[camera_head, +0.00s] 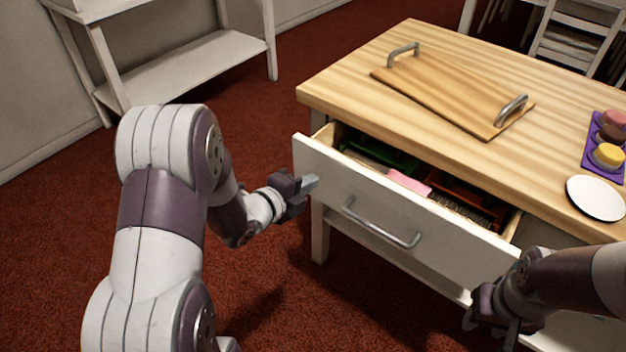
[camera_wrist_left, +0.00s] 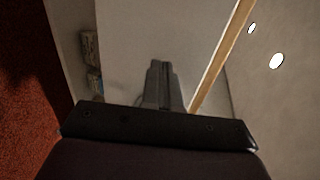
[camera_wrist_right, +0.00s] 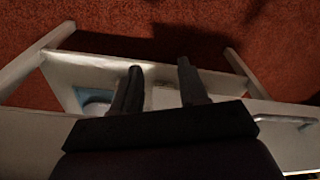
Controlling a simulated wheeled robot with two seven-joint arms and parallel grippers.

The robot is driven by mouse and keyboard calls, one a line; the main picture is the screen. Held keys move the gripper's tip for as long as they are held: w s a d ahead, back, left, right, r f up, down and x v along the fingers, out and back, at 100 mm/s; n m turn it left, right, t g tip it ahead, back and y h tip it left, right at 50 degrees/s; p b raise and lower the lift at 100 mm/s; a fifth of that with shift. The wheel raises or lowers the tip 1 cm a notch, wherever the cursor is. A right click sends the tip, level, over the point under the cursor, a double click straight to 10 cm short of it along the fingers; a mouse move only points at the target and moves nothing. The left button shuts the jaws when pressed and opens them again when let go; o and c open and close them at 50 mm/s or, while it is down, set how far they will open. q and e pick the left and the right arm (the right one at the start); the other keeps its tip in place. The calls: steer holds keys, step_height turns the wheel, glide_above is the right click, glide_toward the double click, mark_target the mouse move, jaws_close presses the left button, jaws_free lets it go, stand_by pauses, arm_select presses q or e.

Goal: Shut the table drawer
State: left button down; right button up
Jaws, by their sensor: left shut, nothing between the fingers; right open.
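The table drawer (camera_head: 400,215) is pulled out of the wooden-topped table (camera_head: 455,60), with its white front and metal handle (camera_head: 380,226) facing me. Inside lie a green item (camera_head: 380,157), a pink item (camera_head: 410,184) and reddish-brown items, partly hidden. My left gripper (camera_head: 313,183) is shut and empty at the left end of the drawer front; whether it touches cannot be told. In the left wrist view its closed fingers (camera_wrist_left: 161,85) point at a white panel. My right gripper (camera_head: 490,325) is low near the right end of the drawer front. Its fingers (camera_wrist_right: 157,88) are apart and empty.
On the tabletop are a wooden board with metal handles (camera_head: 450,92), a purple tray of small cakes (camera_head: 590,165) and a white plate (camera_head: 597,198). A white shelf unit (camera_head: 180,70) stands at the back left. Red carpet (camera_head: 60,230) is clear at left.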

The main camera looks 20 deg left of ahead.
arm_select(q)
steer(key=shift+w+d, duration=0.2)
steer(key=shift+w, duration=0.3)
steer(key=shift+w+d, duration=0.15)
steer(key=shift+w, duration=0.35)
